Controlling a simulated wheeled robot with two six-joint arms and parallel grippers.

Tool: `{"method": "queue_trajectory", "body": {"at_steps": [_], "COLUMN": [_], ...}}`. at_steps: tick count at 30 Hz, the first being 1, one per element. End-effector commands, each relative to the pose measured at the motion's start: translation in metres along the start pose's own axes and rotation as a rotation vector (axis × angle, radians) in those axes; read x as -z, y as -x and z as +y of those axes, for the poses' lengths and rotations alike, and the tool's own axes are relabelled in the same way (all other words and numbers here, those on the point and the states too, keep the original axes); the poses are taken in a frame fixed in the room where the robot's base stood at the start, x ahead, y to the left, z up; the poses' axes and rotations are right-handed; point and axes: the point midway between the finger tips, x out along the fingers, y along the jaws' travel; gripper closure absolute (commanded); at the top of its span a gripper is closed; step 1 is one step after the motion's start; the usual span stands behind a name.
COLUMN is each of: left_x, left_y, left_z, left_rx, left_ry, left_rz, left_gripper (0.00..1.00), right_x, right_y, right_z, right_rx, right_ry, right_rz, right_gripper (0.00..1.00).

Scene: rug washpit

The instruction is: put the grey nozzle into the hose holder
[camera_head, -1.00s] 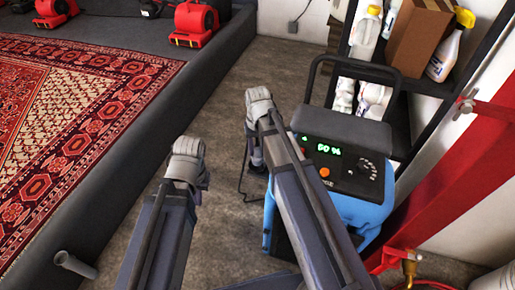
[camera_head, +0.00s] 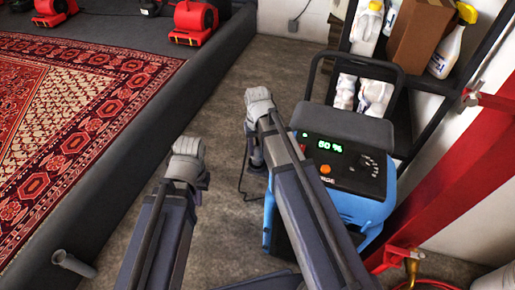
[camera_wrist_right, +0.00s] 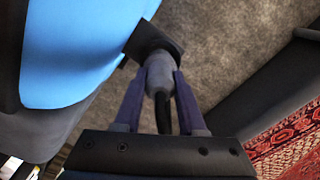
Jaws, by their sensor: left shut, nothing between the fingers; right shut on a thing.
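The grey nozzle (camera_wrist_right: 159,74) is between the fingers of my right gripper (camera_wrist_right: 160,85) in the right wrist view. A black hose runs down from it. A black block on the side of the blue machine, apparently the hose holder (camera_wrist_right: 150,40), is at the nozzle's far end. The nozzle's end meets or overlaps the block; I cannot tell how far it is inside. In the head view my right gripper (camera_head: 257,150) is beside the blue machine, mostly hidden by its wrist. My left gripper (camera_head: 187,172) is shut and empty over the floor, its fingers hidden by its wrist.
The blue machine (camera_head: 357,208) with a lit panel stands right of my right arm. A shelf (camera_head: 408,110) with bottles and a red post (camera_head: 440,190) are further right. A dark platform edge (camera_head: 150,130) with a rug (camera_head: 75,120) is left. Grey floor (camera_head: 222,130) lies between.

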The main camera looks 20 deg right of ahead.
Motion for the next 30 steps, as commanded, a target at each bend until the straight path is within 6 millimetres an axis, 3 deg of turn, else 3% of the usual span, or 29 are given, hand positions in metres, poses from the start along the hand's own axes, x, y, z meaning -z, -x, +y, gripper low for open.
{"method": "queue_trajectory", "body": {"at_steps": [25,26,30], "left_x": [0.001,0.001,0.001], "left_y": [-0.021,-0.021,-0.02], "left_z": [0.002,0.002,0.002], "left_rx": [0.0,0.0,0.0], "left_ry": [0.0,0.0,0.0], "left_rz": [0.0,0.0,0.0], "left_gripper": [1.0,1.0,1.0], "right_x": [0.0,0.0,0.0], "right_y": [-0.021,-0.021,-0.02], "right_z": [0.0,0.0,0.0], "right_rx": [0.0,0.0,0.0], "right_ry": [0.0,0.0,0.0], "right_rz": [0.0,0.0,0.0], "right_gripper": [1.0,0.59,0.43]}}
